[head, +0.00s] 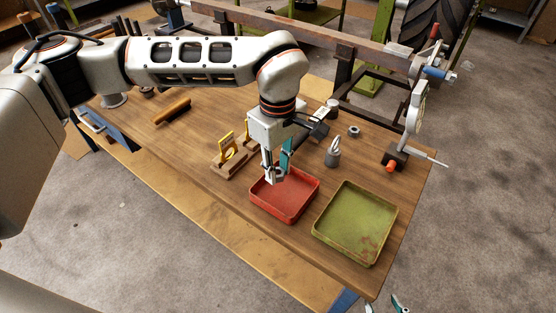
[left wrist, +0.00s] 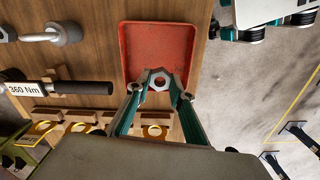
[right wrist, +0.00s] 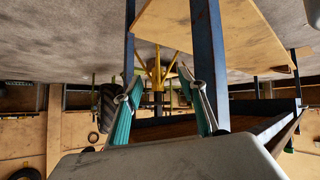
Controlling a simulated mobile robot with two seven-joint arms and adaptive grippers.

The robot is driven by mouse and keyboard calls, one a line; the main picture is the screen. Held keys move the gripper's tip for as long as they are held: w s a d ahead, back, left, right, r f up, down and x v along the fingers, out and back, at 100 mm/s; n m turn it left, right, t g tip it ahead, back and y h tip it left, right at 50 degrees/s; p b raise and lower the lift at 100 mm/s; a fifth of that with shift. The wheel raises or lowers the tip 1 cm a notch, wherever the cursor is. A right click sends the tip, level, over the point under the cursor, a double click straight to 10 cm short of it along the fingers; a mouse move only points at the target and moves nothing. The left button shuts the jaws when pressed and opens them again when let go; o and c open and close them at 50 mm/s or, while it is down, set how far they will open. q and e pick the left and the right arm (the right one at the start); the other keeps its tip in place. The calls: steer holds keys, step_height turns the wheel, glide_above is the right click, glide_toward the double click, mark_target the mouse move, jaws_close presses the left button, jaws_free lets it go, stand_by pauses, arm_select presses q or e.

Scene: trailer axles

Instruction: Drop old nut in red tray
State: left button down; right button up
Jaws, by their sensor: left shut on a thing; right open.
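The old nut (left wrist: 160,82) is a grey hex nut held between the fingertips of my left gripper (left wrist: 161,88), which is shut on it. In the left wrist view the nut shows over the near part of the red tray (left wrist: 158,30). In the head view my left gripper (head: 275,177) is above the back left part of the red tray (head: 285,213), which looks empty. The height of the nut above the tray floor is hard to tell. My right gripper (right wrist: 160,90) is open and empty, low beside the table; its tips show at the bottom of the head view (head: 385,308).
A green tray (head: 355,222) stands right of the red one. Another nut (head: 353,131), a grey weight-like item (head: 333,155) and wooden holders with yellow rings (head: 230,155) are on the table (head: 190,170). An axle hub with a lever stands at the back right.

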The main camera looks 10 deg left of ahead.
mark_target(278, 172)
arm_select(q)
steer(key=shift+f+b, duration=0.7)
steer(key=shift+f, duration=0.8)
steer(key=c, duration=1.7)
jaws_free()
steer(key=shift+r, duration=0.1)
step_height(278, 172, up, 12)
